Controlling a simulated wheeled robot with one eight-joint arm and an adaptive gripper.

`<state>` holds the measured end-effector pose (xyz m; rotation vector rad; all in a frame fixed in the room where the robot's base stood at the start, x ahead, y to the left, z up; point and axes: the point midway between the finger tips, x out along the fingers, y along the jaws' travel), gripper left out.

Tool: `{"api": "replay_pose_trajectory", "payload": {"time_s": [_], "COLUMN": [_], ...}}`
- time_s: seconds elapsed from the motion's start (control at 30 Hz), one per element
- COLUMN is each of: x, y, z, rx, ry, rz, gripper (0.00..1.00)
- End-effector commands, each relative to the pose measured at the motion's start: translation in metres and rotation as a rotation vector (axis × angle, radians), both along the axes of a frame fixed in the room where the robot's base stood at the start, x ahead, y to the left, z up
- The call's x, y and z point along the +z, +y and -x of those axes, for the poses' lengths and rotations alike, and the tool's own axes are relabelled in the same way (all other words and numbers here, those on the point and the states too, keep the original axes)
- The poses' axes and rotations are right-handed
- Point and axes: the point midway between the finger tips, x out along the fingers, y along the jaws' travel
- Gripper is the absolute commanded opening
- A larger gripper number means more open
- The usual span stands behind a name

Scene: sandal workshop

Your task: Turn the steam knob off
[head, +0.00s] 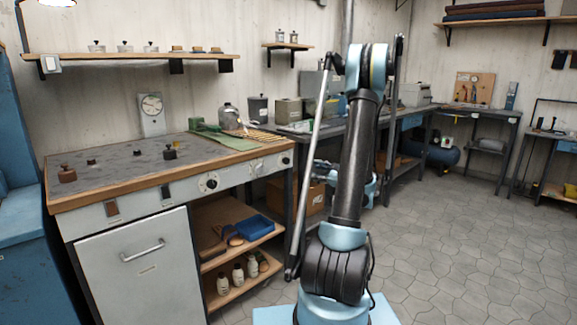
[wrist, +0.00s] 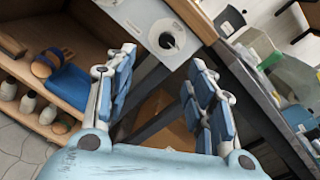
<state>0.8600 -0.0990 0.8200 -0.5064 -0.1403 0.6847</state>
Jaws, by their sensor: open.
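The bench front panel carries several round controls in the head view: a black knob on a white dial (head: 209,182), a pale knob (head: 258,167) and a small dial (head: 285,160) near the right corner. Their labels are too small to read, so I cannot tell which is the steam knob. The wrist view shows a black knob on a white dial (wrist: 166,40), beyond the fingertips and apart from them. My gripper (wrist: 163,82) is open and empty, its blue-padded fingers spread. In the head view my arm mostly hides it.
The bench's open shelves hold a blue tray (head: 255,228) and several white bottles (head: 238,276). A cabinet door (head: 138,268) with a bar handle is at the left. A dark workbench (head: 330,133) stands behind my arm. The tiled floor (head: 455,240) at the right is clear.

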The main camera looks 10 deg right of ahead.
Motion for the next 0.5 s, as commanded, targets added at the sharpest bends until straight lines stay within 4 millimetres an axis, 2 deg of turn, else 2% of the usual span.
{"api": "replay_pose_trajectory", "payload": {"time_s": [0.1, 0.23, 0.5], "x": [-0.003, -0.004, -0.004], "y": [-0.009, -0.01, 0.012], "z": [-0.003, -0.007, -0.033], "rx": [-0.014, -0.019, -0.016], "ry": [-0.002, -0.003, -0.003], "rz": [-0.042, -0.06, -0.06], "gripper": [0.49, 0.49, 0.49]}}
